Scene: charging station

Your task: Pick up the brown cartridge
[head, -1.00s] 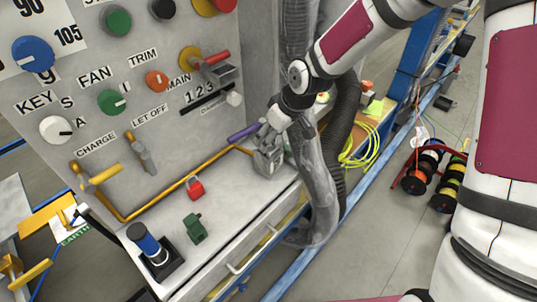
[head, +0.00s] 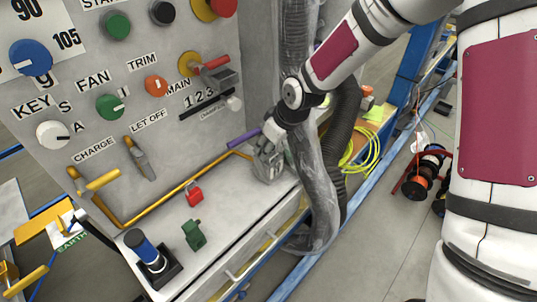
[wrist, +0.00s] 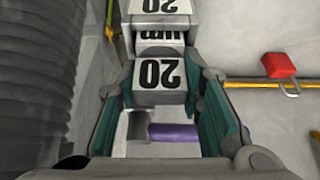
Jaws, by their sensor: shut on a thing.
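I cannot make out a brown cartridge in either view. My gripper (head: 267,163) is low over the right end of the grey ledge, beside the panel's foot. In the wrist view its two teal-padded fingers (wrist: 160,92) stand on both sides of a grey block marked "20" (wrist: 160,72) and appear shut on it. More grey faces marked "mm" and "20" show beyond it. A purple cylinder (wrist: 175,132) shows through the gap between the fingers. It also shows in the head view (head: 243,137), left of my gripper. The block's underside is hidden.
A red padlock (head: 194,195), a green part (head: 194,235) and a blue cylinder in a black holder (head: 147,249) stand on the ledge. A yellow pipe (head: 165,198) runs along the panel's foot. Grey hoses (head: 318,190) hang close right of my gripper.

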